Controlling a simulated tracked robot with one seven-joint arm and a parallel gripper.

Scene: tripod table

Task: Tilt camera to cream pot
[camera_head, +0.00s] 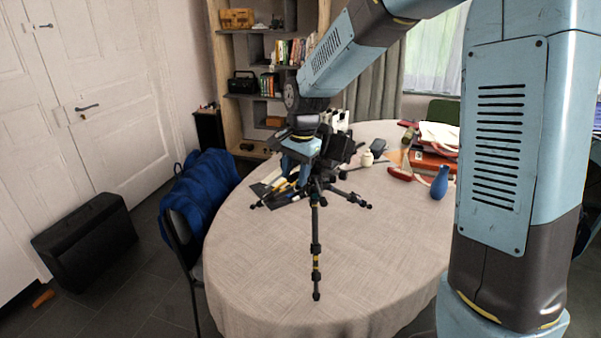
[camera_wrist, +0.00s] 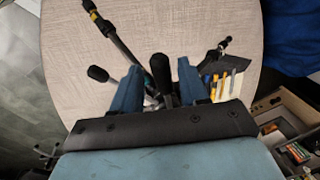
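The black tripod (camera_head: 316,230) stands on the round table with its legs spread. A dark camera (camera_head: 342,150) sits on its head, partly behind my gripper. My gripper (camera_head: 297,172) points down at the tripod head. In the wrist view my gripper (camera_wrist: 158,80) has its two blue fingers apart, with a black handle (camera_wrist: 160,72) between them and a narrow gap on each side. Another dark knob or handle end (camera_wrist: 97,73) shows left of the fingers. The small cream pot (camera_head: 367,158) stands on the table just right of the camera. It is not visible in the wrist view.
The table (camera_head: 270,270) has clear cloth in front. A blue vase (camera_head: 440,183), red items and papers lie at the right. Pencils (camera_wrist: 225,82) and paper lie near the tripod legs. A chair with a blue jacket (camera_head: 200,195) stands left.

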